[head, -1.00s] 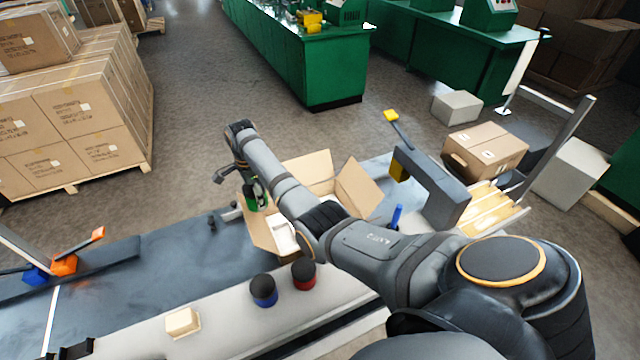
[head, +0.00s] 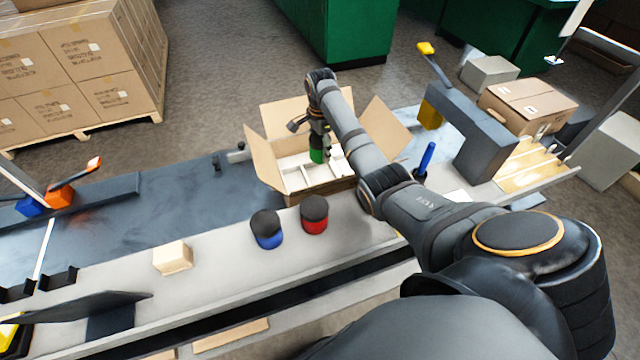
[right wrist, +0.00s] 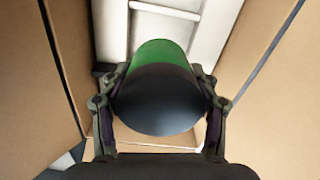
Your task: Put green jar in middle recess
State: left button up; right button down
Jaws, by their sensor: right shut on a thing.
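The green jar (head: 317,155) with a dark lid is held by my right gripper (head: 318,142), above the open cardboard box. In the right wrist view the jar (right wrist: 160,55) shows its dark lid (right wrist: 158,98) between the two fingers of the gripper (right wrist: 158,105). The box (head: 268,170) has a white insert (head: 296,180) with dividers that form recesses. The jar hangs over the middle part of the insert. I cannot tell whether its base is below the divider tops. My arm covers the right part of the insert. My left gripper is not in view.
A blue jar (head: 267,230) and a red jar (head: 314,215), both dark-lidded, stand on the bench in front of the box. A small cream block (head: 173,257) lies left of them. Raised box flaps (head: 385,130) surround the insert. A dark arch (head: 485,135) stands to the right.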

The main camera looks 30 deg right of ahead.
jog(key=shift+w, duration=0.1)
jog(key=shift+f, duration=0.35)
send_over(320, 178)
notch_tip(320, 178, down, 5)
jog(key=shift+d+r+b, duration=0.1)
jog(key=shift+b, duration=0.2)
jog(key=shift+w+f, duration=0.1)
jog(key=shift+f, duration=0.3)
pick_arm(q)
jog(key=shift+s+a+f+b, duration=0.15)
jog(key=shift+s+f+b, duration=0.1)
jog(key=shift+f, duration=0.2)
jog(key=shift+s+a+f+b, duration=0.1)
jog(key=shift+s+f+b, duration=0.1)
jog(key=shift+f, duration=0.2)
pick_arm(e)
jog(key=shift+f, duration=1.85)
jog(key=shift+f, duration=0.1)
jog(key=c, duration=0.6)
grip_release()
jog(key=shift+c, duration=0.2)
